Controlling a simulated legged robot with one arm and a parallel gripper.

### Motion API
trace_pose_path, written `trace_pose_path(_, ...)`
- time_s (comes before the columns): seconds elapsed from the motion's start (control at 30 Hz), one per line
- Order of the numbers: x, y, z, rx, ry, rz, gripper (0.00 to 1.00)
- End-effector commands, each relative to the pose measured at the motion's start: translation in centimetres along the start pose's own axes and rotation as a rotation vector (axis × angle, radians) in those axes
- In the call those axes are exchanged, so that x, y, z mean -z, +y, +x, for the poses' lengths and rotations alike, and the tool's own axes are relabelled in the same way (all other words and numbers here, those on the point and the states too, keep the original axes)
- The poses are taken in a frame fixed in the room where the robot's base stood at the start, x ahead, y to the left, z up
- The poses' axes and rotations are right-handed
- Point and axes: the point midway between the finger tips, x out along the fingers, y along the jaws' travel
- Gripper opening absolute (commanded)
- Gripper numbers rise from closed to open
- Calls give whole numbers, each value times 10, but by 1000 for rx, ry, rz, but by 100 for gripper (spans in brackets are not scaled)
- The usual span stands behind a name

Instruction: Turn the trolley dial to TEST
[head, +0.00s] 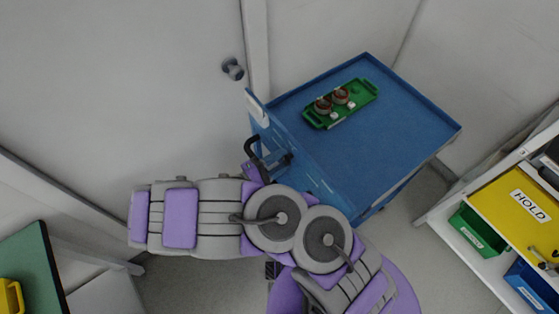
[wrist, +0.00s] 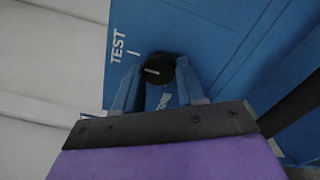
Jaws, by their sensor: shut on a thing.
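The blue trolley (head: 400,120) stands upper right of my arm in the head view. Its dial (wrist: 160,67) is a round black knob with a short white pointer line, on the blue panel in the wrist view. The TEST label (wrist: 118,46) with a white tick is left of the dial. The pointer lies roughly sideways, not clearly in line with that tick. My gripper (wrist: 160,74) is shut on the dial, one blue finger on each side. A second white label (wrist: 165,98) is partly hidden between the fingers. In the head view my arm hides the dial.
A green tray (head: 355,108) with two round copper-and-grey parts lies on the trolley top. A black bar (wrist: 292,108) is close at right in the wrist view. A white shelf with a yellow HOLD bin (head: 510,212) stands right; a green table (head: 35,260) stands left.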

Motion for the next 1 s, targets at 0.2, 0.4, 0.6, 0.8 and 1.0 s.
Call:
trace_pose_path(0.2, 1, -2, -1, 6, 3, -1, 48)
trace_pose_path(0.4, 0, -2, 0, 4, 2, 0, 65)
trace_pose_path(0.6, -2, -1, 1, 4, 1, 1, 65)
trace_pose_path(0.8, -1, 0, -13, 4, 4, 1, 65)
trace_pose_path(1.0, 0, 0, -54, 5, 6, 0, 65)
